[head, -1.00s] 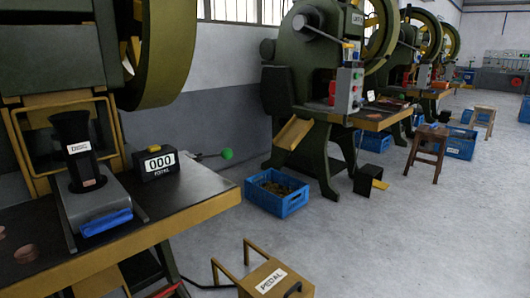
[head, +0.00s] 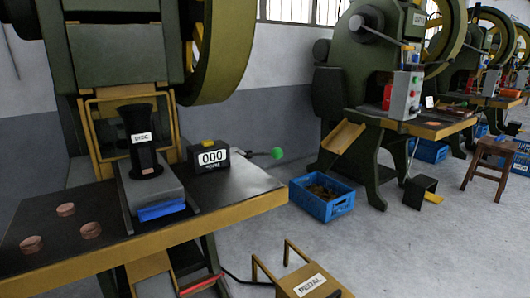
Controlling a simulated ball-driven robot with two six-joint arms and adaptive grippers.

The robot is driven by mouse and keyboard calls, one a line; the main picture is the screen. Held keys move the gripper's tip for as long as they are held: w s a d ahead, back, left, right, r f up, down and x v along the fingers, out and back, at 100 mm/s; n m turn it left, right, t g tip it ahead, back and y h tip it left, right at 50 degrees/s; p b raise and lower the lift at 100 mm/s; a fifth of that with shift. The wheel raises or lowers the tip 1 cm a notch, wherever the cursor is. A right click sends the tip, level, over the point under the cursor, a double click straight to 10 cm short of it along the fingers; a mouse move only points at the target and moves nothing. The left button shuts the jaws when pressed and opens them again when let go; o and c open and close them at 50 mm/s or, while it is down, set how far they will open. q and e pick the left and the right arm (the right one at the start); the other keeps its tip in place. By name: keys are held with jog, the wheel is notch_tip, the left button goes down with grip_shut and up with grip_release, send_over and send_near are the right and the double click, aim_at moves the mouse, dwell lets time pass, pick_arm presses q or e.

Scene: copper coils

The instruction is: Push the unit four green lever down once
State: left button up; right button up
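A lever with a round green knob (head: 277,153) sticks out past the right side of the nearest press's table (head: 215,215). Its thin rod runs left behind a black counter box (head: 208,157) reading 000. The knob stands clear of other things, with the wall behind it. I see no unit number on this near press (head: 112,50), so I cannot tell which unit it is. Neither of my grippers is in view.
The table holds a black funnel (head: 139,130), a blue pad (head: 161,210) and several copper discs (head: 66,209). A pedal stand (head: 312,285) is on the floor in front. A blue crate (head: 322,197) stands right of the table, beside another press (head: 366,80).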

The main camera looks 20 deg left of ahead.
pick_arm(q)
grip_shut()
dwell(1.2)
